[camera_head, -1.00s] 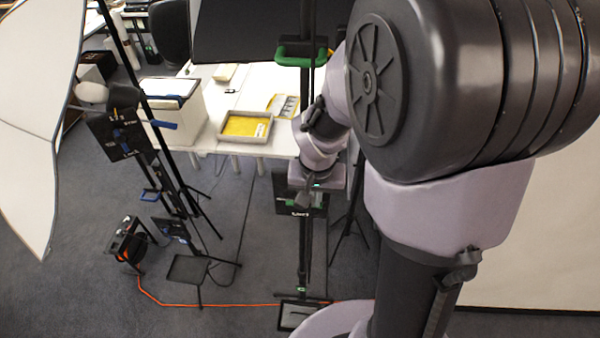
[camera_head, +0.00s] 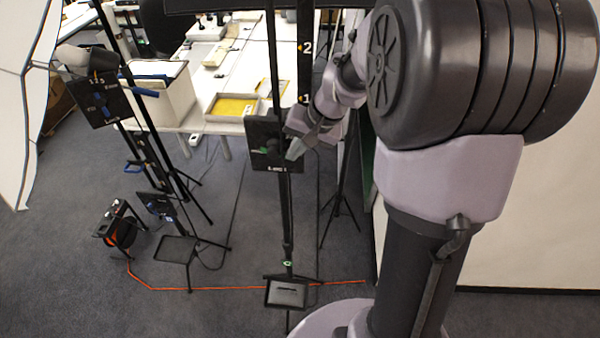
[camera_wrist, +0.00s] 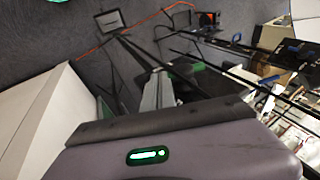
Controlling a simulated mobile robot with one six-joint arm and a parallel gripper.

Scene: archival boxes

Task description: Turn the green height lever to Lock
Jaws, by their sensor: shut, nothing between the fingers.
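A dark panel (camera_head: 259,135) is fixed to the black stand's pole in the middle of the head view. A dark, greenish knob or lever shows on its face, but its setting cannot be made out. Small pale lettering at the panel's lower edge is too blurred to read. My gripper (camera_head: 296,149) is at the panel's right edge, its fingers shut and empty. Whether it touches the lever cannot be told. In the wrist view the grey fingers (camera_wrist: 157,91) are close together, and a green part (camera_wrist: 185,70) shows just beyond them, partly hidden.
A scale marked 1 and 2 (camera_head: 305,70) stands above my gripper. A white table (camera_head: 195,115) with a yellow-lined tray (camera_head: 232,107) is behind. Another stand with a blue-marked panel (camera_head: 100,100) is at left. An orange cable (camera_head: 200,288) crosses the floor.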

